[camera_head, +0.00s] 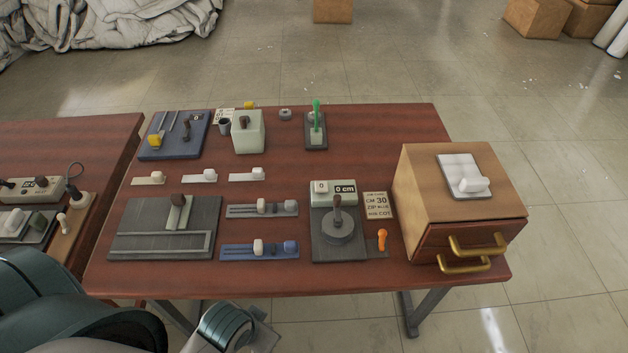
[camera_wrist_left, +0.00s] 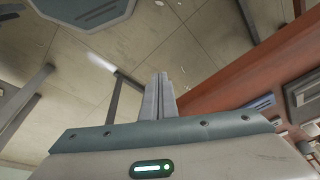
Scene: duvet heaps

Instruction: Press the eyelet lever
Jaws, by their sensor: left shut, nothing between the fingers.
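No part is clearly marked as the eyelet lever. Candidates on the red-brown table are an upright green lever (camera_head: 316,108) on a dark plate at the back, a dark lever (camera_head: 338,208) on a round grey base at front centre, and a dark-knobbed pale lever (camera_head: 178,212) on a grey board at left. My left gripper shows at the bottom of the head view (camera_head: 262,328), in front of the table's near edge and apart from all levers. In the left wrist view its fingers (camera_wrist_left: 160,98) are together and empty. My right gripper is not seen.
A wooden drawer box (camera_head: 462,205) with brass handles stands at the table's right end. A second table (camera_head: 95,135) adjoins at left. The table's back right is bare.

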